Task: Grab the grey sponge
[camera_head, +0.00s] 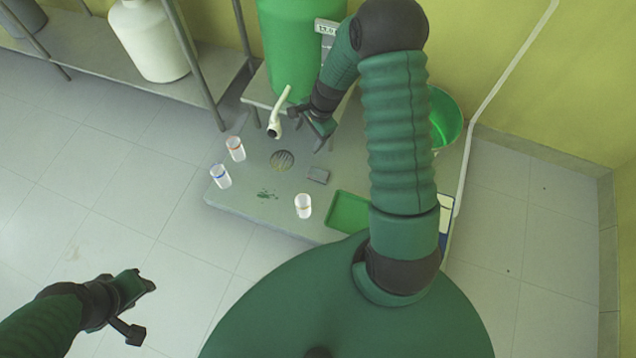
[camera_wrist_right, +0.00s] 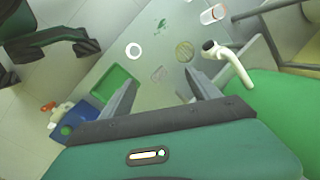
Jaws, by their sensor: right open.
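The grey sponge (camera_head: 318,175) is a small flat block lying on the grey platform, just right of the round drain. In the right wrist view the sponge (camera_wrist_right: 158,73) shows ahead, between the two fingertips. My right gripper (camera_head: 311,127) is open and empty, above the platform behind the sponge and apart from it. My left gripper (camera_head: 146,312) is at the lower left with its fingers spread, empty, far from the sponge and over the floor.
A white tap (camera_head: 279,112) stands close left of my right gripper. Cups (camera_head: 303,206), (camera_head: 235,148) and (camera_head: 220,176) surround the drain (camera_head: 282,160). A green stain (camera_head: 266,195), green tray (camera_head: 348,212) and green bucket (camera_head: 446,118) are nearby.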

